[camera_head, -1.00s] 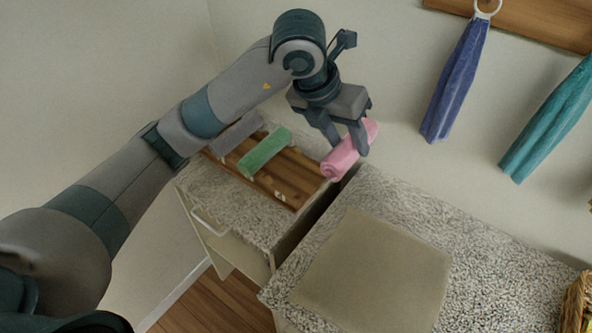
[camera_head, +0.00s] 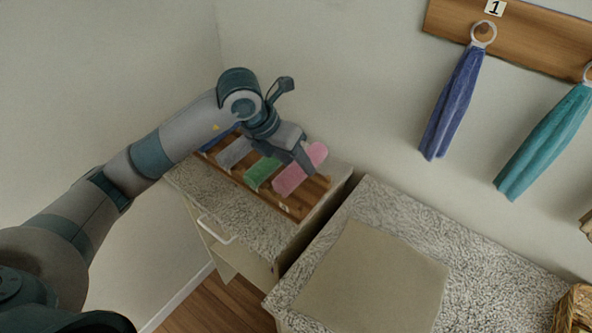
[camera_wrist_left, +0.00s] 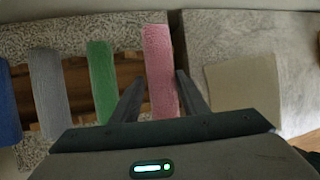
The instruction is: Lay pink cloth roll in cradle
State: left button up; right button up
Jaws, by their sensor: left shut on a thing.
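The pink cloth roll (camera_head: 290,178) is between the fingers of my left gripper (camera_head: 304,161), over the right part of the wooden cradle rack (camera_head: 300,206). It also shows in the left wrist view (camera_wrist_left: 160,75), with a finger on each side of it. My left gripper is shut on it. Whether the roll touches the rack cannot be told. A green roll (camera_head: 262,172) lies in the rack just left of it, then a grey roll (camera_head: 234,152) and a blue roll (camera_wrist_left: 8,105). My right gripper is not in view.
The rack stands on a speckled-top cabinet (camera_head: 225,205) with a drawer handle. A gap separates it from the speckled counter (camera_head: 480,265) with a beige mat (camera_head: 370,275). Blue (camera_head: 455,105) and teal (camera_head: 545,140) towels hang on the wall. A basket (camera_head: 577,312) stands at lower right.

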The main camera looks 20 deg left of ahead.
pick_arm(q)
jog(key=shift+f+p, duration=0.85)
jog(key=shift+f, duration=1.1)
jog(key=shift+f, duration=0.1)
jog(key=shift+f+b, duration=0.3)
jog(key=shift+b, duration=0.15)
jog(key=shift+f, duration=0.1)
jog(key=o, duration=1.1)
jog(key=shift+c, duration=0.2)
